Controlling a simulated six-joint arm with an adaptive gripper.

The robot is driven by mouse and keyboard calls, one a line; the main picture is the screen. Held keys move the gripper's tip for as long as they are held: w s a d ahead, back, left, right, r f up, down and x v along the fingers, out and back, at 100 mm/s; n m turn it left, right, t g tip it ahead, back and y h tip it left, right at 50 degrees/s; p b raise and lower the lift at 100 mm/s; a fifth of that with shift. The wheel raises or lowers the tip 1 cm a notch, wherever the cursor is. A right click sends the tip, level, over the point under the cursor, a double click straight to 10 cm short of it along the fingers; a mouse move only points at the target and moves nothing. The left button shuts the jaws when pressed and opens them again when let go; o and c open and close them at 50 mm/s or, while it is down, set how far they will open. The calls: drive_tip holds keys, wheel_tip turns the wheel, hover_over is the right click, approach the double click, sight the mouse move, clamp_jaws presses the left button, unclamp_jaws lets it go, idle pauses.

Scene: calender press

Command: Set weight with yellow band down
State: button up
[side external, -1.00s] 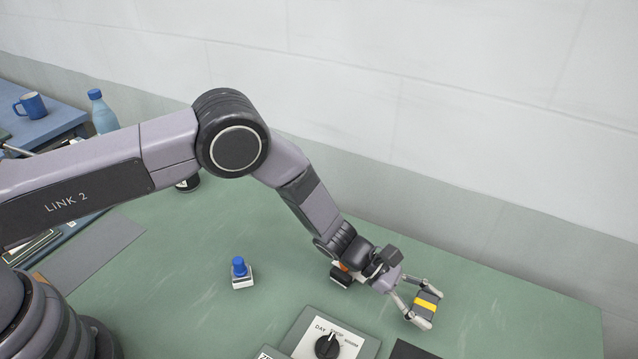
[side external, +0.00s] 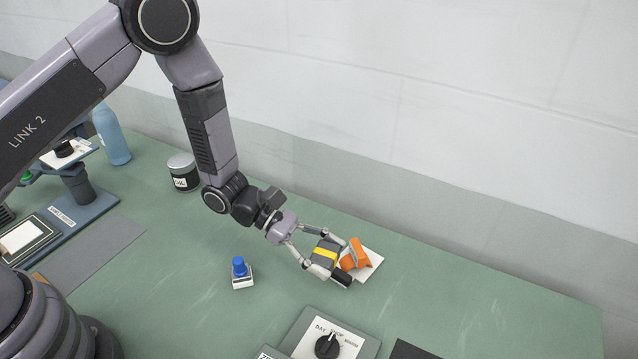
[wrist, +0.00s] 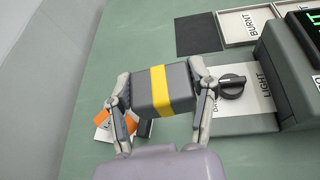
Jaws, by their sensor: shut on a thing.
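The weight with the yellow band (side external: 325,254) is a dark grey block with a yellow stripe around its middle. My gripper (side external: 322,255) is shut on it, one finger on each side. In the wrist view the weight (wrist: 165,90) sits between the two fingers of my gripper (wrist: 164,95). In the side view it appears in front of an orange object (side external: 355,256) on a white card or plate (side external: 372,262). I cannot tell for sure whether it is clear of the table or touching anything below.
A control box with a black knob (side external: 327,346) stands at the front. A small block with a blue knob (side external: 239,268) stands to the left of my gripper. A dark jar (side external: 184,175) and a blue bottle (side external: 112,137) stand farther back. The right of the green table (side external: 490,290) is clear.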

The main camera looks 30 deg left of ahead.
drive_tip(key=w+a+f+n+t+y, duration=0.1)
drive_tip(key=w+a+n+t, duration=0.15)
drive_tip(key=a, duration=0.65)
drive_tip(key=w+a+f+n+t, duration=0.1)
drive_tip(key=w+a+t, duration=0.15)
drive_tip(key=a, duration=0.75)
drive_tip(key=n+t+y, duration=0.3)
drive_tip(key=n, duration=0.1)
hover_over(194, 224)
wheel_tip(194, 224, down, 5)
drive_tip(key=shift+f, duration=2.4)
drive_tip(key=shift+d+f, duration=0.1)
drive_tip(key=o, duration=1.2)
